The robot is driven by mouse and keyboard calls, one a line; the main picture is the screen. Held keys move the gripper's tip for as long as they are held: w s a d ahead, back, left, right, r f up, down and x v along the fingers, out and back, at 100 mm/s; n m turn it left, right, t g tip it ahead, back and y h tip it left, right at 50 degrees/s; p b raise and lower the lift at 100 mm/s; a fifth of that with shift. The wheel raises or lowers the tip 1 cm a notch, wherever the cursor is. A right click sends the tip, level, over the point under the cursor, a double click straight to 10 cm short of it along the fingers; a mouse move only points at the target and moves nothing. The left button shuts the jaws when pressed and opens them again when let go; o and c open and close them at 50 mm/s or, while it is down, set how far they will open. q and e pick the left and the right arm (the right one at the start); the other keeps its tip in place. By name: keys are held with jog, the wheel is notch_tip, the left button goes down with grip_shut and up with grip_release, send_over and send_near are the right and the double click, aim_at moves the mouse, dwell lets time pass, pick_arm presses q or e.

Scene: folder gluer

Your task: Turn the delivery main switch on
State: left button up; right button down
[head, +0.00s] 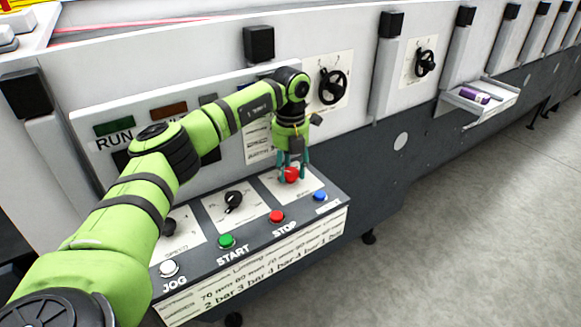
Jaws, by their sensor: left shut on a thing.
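My left gripper (292,174) points down at the right end of the control panel (256,211). Its teal fingers are shut on a red switch knob (291,175), one finger on either side. The knob sits on a pale label plate that I cannot read, and the fingers partly hide it, so its turned position cannot be told. I take this knob to be the delivery main switch. My right gripper is not in view.
A black rotary knob (233,201) sits left of the gripper. White JOG (169,268), green START (227,241), red STOP (277,216) and blue (320,195) buttons line the panel's front. Black handwheels (333,87) stand behind. Grey floor at right is clear.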

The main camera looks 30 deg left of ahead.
pick_arm(q)
jog(key=m, duration=0.8)
jog(key=shift+p, duration=0.4)
jog(key=m, duration=0.5)
jog(key=shift+m, duration=2.1)
jog(key=o, duration=1.2)
jog(key=shift+c, duration=0.2)
